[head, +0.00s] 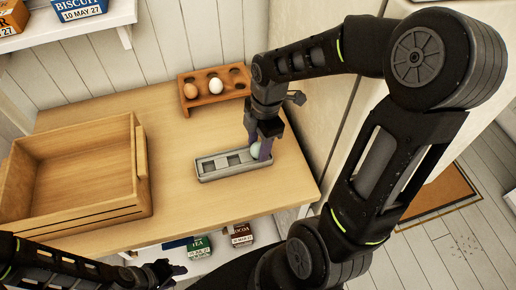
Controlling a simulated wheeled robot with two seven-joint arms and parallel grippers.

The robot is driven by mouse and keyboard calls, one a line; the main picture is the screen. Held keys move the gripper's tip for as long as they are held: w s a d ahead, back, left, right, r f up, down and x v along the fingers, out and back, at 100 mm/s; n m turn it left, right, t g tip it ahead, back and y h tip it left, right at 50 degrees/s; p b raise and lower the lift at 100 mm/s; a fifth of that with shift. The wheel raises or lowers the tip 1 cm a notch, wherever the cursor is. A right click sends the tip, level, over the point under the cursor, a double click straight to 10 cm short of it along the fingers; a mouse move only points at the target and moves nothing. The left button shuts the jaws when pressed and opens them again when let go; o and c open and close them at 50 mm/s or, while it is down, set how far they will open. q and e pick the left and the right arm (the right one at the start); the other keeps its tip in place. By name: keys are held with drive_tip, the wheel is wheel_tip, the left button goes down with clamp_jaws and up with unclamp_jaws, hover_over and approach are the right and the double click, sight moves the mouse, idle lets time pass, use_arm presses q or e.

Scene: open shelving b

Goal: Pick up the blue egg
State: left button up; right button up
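The blue egg (255,151) is pale blue-green and sits at the right end of a grey tray (208,177) with square hollows, on the wooden table. My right gripper (260,146) points down at the egg, with its fingers right at it and partly hiding it. I cannot tell whether the fingers are closed on the egg or only around it. My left gripper (171,270) is low at the bottom of the view, in front of the table and away from the egg. Whether it is open or shut is unclear.
A wooden rack (208,98) with a brown egg (190,91) and a white egg (215,86) stands behind the tray. A large wooden crate (140,168) takes up the table's left. Tea (199,246) and cocoa (239,234) boxes stand on a lower shelf.

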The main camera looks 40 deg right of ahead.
sight(259, 143)
drive_tip(key=c, duration=0.4)
drive_tip(key=shift+r, duration=0.1)
use_arm(q)
drive_tip(key=shift+f, duration=0.1)
use_arm(e)
wheel_tip(259, 143, up, 10)
drive_tip(key=shift+f, duration=0.1)
idle(0.7)
